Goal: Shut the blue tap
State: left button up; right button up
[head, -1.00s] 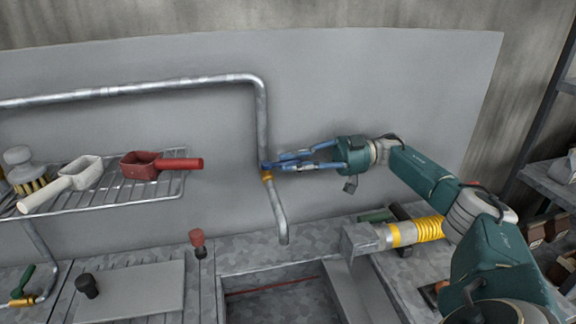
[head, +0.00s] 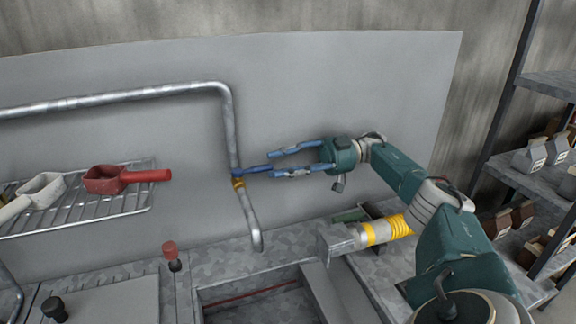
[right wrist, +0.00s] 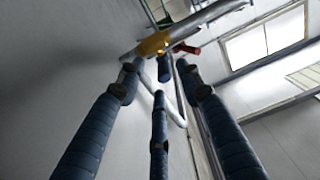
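The blue tap handle (head: 253,169) sits on a yellow valve body (head: 238,183) on the grey vertical pipe (head: 231,125). The handle points right, roughly across the pipe. My right gripper (head: 273,163) is open just right of the handle, its blue fingers spread apart. In the right wrist view the blue handle (right wrist: 163,68) shows between and beyond the open fingertips, below the yellow valve body (right wrist: 153,44). I cannot tell whether a finger touches the handle. My left gripper is not in view.
A wire rack (head: 90,208) holds a red scoop (head: 108,179) and a white scoop (head: 38,190) at left. A yellow-ringed cylinder (head: 375,232) lies on the worktop below my right arm. A red-topped knob (head: 170,250) stands near the open basin. Shelves (head: 545,180) stand at right.

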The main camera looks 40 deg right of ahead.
jog(key=shift+v, duration=1.3)
jog(key=shift+d, duration=0.1)
